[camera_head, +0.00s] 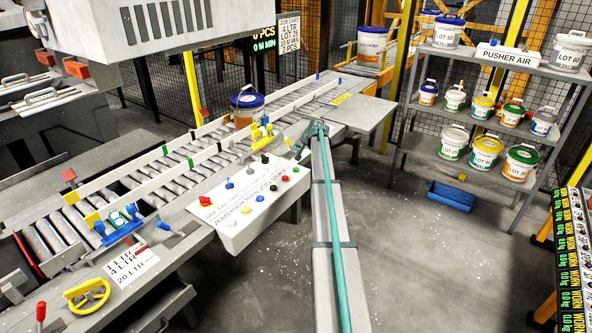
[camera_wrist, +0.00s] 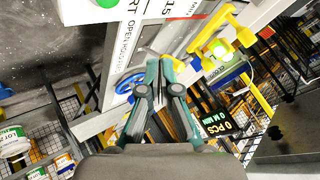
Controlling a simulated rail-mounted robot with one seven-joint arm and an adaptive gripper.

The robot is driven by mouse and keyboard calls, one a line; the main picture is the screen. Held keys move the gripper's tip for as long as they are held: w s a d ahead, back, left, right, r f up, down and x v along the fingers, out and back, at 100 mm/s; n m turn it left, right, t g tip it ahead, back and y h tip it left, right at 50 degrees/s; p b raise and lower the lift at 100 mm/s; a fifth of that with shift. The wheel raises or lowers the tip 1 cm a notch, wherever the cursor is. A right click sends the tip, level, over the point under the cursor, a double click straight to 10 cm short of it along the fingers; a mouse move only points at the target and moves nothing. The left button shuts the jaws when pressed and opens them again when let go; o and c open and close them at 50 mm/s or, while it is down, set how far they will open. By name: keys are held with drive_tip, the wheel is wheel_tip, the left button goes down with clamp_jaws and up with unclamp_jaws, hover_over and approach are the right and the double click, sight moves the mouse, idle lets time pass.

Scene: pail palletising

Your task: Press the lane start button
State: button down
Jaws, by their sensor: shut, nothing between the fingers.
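The white control box (camera_head: 255,205) has several coloured buttons and knobs, including a red button (camera_head: 284,178) and a blue one (camera_head: 259,198). Its lettering is mostly too small to read. I cannot tell the lane start button in the head view. In the wrist view, a green button (camera_wrist: 107,3) is cut off at the top edge, near lettering ending "RT" on a white panel (camera_wrist: 75,10). My gripper (camera_head: 300,148) is over the box's far right end. Its fingers (camera_wrist: 160,68) are closed together and empty, apart from the green button.
A blue-lidded pail (camera_head: 247,108) stands on the roller conveyor (camera_head: 190,150). Yellow fittings (camera_head: 262,132) stand beside the lane, close to my gripper. A grey rack (camera_head: 478,167) with pails stands at the right. The floor (camera_head: 430,260) in front of it is largely clear.

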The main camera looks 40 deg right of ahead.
drive_tip(key=b, duration=0.2)
hover_over(297, 169)
wheel_tip(297, 169, down, 6)
drive_tip(key=shift+w+f, duration=0.1)
drive_tip(key=shift+f, duration=0.1)
drive_tip(key=shift+f+b, duration=0.45)
drive_tip(key=shift+f, duration=0.4)
drive_tip(key=shift+f, duration=0.1)
idle(0.6)
drive_tip(key=shift+f+b, duration=0.35)
drive_tip(key=shift+b, duration=0.05)
